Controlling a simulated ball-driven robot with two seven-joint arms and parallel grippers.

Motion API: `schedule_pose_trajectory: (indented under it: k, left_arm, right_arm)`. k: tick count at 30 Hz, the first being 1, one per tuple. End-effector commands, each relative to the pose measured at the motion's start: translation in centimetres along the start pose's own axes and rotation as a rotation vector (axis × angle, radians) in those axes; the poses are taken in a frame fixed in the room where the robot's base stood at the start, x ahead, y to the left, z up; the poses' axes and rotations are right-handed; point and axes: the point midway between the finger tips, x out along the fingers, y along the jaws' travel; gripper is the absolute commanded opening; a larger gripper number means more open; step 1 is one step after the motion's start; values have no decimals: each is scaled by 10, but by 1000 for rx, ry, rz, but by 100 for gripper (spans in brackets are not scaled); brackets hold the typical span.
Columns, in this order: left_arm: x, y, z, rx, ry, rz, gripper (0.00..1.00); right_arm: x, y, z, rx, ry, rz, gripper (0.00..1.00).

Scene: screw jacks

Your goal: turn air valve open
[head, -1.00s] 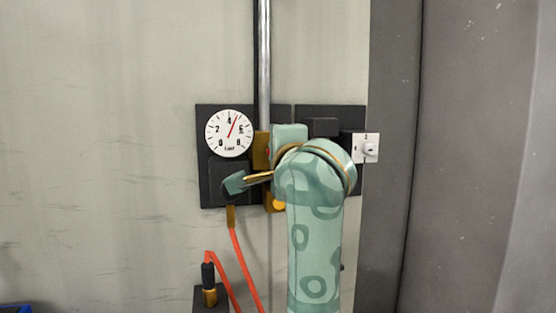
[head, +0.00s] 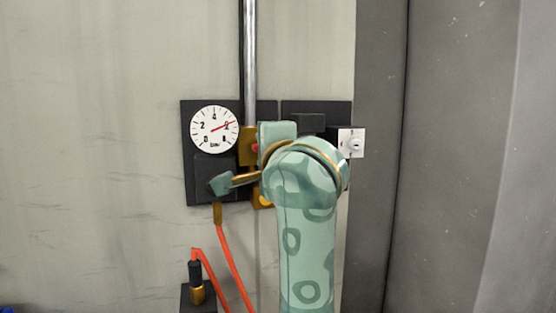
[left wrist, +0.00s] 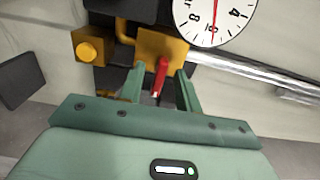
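The red valve lever (left wrist: 161,76) sits on a brass valve block (left wrist: 155,45) in the left wrist view. My left gripper (left wrist: 161,90) is open, with one finger on each side of the lever and visible gaps beside it. My right gripper is out of view.
A steel pipe (head: 250,60) rises from the valve block. An orange hose (head: 231,260) hangs below the gauge's panel. A white switch plate (head: 351,143) is just right of my arm. Grey panelling (head: 440,200) stands further right. The wall at left is clear.

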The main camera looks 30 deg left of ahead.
Motion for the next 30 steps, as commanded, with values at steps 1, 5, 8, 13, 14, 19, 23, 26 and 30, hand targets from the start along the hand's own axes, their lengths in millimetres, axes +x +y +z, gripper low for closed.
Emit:
schedule_pose_trajectory:
  k: [1, 5, 8, 13, 14, 19, 23, 26, 30]
  left_arm:
    - [-12, -1, 0, -4, 5, 1, 34]
    - [-46, -1, -1, -4, 6, 1, 34]
    - [-74, -2, 0, -2, 3, 0, 34]
    - [-115, -3, 0, -1, 1, -1, 34]
    - [-120, -2, 0, -2, 2, 0, 34]
    - [-141, -1, 0, -1, 1, 1, 34]
    - [-146, 0, 0, -1, 1, 2, 34]
    - [-146, 1, 0, -1, 0, 2, 34]
    - [-145, 1, 0, -1, 0, 2, 34]
  right_arm:
    - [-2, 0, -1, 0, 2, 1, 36]
    - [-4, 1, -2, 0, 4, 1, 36]
    - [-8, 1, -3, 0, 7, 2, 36]
    - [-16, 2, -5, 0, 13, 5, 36]
    - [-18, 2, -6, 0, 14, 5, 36]
    - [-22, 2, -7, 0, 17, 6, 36]
    - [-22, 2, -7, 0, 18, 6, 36]
    - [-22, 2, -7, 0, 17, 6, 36]
    - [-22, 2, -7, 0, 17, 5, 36]
